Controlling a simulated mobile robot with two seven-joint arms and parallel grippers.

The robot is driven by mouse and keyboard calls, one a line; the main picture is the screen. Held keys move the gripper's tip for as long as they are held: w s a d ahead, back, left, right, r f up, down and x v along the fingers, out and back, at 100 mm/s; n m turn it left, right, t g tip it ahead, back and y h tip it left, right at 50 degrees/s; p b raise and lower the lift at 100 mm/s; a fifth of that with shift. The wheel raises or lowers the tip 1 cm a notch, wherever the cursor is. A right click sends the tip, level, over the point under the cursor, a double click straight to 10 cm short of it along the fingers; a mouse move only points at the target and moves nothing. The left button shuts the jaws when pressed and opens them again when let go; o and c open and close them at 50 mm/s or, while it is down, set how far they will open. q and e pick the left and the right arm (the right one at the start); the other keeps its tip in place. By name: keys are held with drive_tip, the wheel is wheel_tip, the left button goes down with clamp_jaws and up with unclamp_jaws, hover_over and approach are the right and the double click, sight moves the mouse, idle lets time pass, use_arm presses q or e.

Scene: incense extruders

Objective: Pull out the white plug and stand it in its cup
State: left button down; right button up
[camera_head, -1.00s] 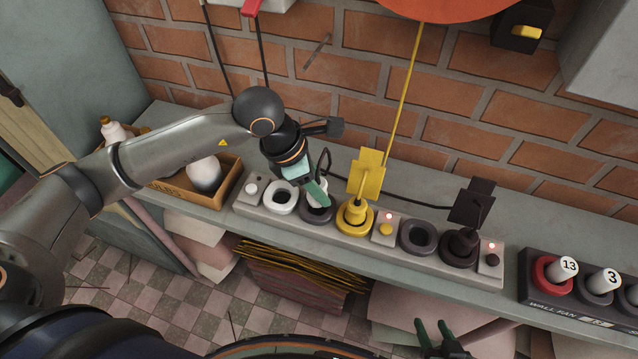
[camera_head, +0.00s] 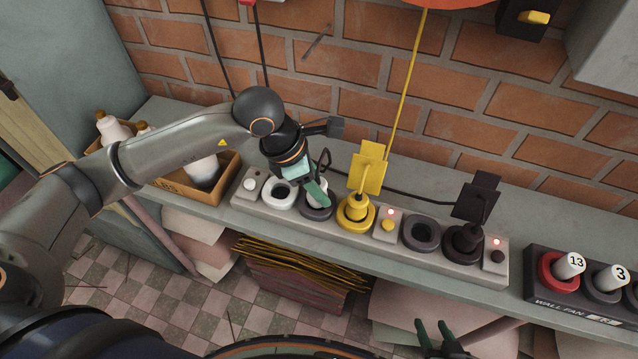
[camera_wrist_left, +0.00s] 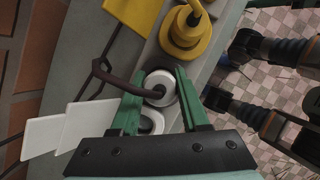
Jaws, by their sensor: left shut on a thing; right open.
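My left gripper (camera_head: 318,193) points down over a dark ring-shaped cup (camera_head: 318,212) on the grey strip, between the white ring and the yellow plug. In the left wrist view its green fingers (camera_wrist_left: 160,85) are shut on the white plug (camera_wrist_left: 160,92), which has a dark looped cord on top. The plug is at the dark cup; whether it rests on the bottom is hidden. The white ring (camera_head: 279,193) beside it is empty. White flat tags (camera_wrist_left: 90,122) hang on the cord side. My right gripper (camera_head: 443,338) is open and empty at the bottom edge.
The yellow plug (camera_head: 357,210) and black plug (camera_head: 464,240) stand in their rings. Another dark ring (camera_head: 421,234) is empty. Red lights glow at the yellow and black switches. A cardboard box (camera_head: 222,182) with bottles stands left; a numbered rack (camera_head: 560,303) stands right.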

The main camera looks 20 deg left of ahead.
use_arm(q)
drive_tip(key=shift+f+b, duration=0.5)
drive_tip(key=shift+f, duration=0.05)
use_arm(e)
drive_tip(key=shift+f, duration=0.6)
use_arm(q)
drive_tip(key=shift+c, duration=1.6)
unclamp_jaws()
drive_tip(key=v, duration=0.3)
drive_tip(key=shift+a+r, duration=0.15)
drive_tip(key=shift+r, duration=0.2)
drive_tip(key=v, duration=0.9)
use_arm(e)
drive_tip(key=shift+w+a+r, duration=0.1)
drive_tip(key=shift+a+r, duration=0.25)
drive_tip(key=shift+a, duration=0.05)
use_arm(q)
drive_tip(key=shift+s+f, duration=0.1)
